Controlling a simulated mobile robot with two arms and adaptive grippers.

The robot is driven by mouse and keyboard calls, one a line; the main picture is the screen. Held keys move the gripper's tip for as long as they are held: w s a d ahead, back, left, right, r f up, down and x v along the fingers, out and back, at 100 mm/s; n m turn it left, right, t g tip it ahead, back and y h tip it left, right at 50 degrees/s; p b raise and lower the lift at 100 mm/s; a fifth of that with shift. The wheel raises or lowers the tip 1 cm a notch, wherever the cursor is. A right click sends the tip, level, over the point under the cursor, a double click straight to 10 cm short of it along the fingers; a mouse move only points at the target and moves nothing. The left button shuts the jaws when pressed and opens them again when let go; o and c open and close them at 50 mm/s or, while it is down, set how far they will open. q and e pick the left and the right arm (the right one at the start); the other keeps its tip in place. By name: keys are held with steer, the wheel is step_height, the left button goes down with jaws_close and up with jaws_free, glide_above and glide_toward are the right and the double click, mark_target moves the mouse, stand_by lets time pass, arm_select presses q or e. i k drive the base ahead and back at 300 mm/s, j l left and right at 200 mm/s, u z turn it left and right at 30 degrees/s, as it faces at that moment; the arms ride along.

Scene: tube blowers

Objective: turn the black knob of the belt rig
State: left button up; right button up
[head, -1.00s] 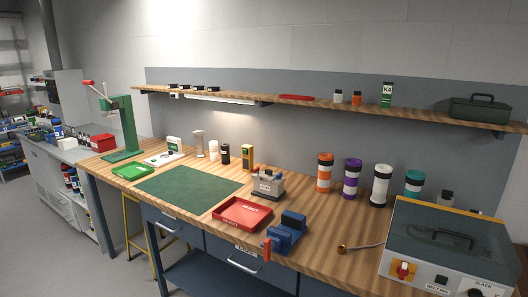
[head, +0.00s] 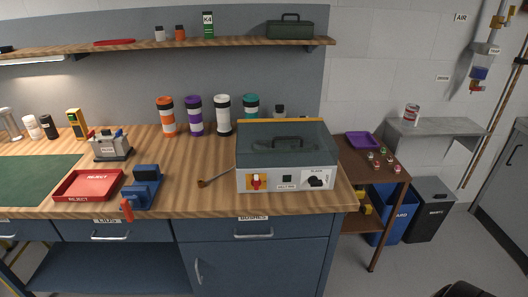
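The belt rig (head: 268,184) is a white box with a tinted clear lid, standing at the right end of the wooden workbench. Its front panel carries a red switch on a yellow plate (head: 256,182) at the left and a small dark square in the middle. The black knob (head: 316,183) is at the right of the panel, under a small label. Neither of my grippers can be made out in the head view. A dark rounded shape shows at the bottom right edge, too cut off to identify.
Left of the rig are a metal scoop-like tool (head: 214,179), a blue vise (head: 146,186) and a red reject tray (head: 88,185). Several banded canisters (head: 222,115) stand behind. Right are a small brown table (head: 385,186) and bins (head: 430,209). Floor in front is partly clear.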

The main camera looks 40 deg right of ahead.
mark_target(314, 180)
steer(key=z, duration=1.5)
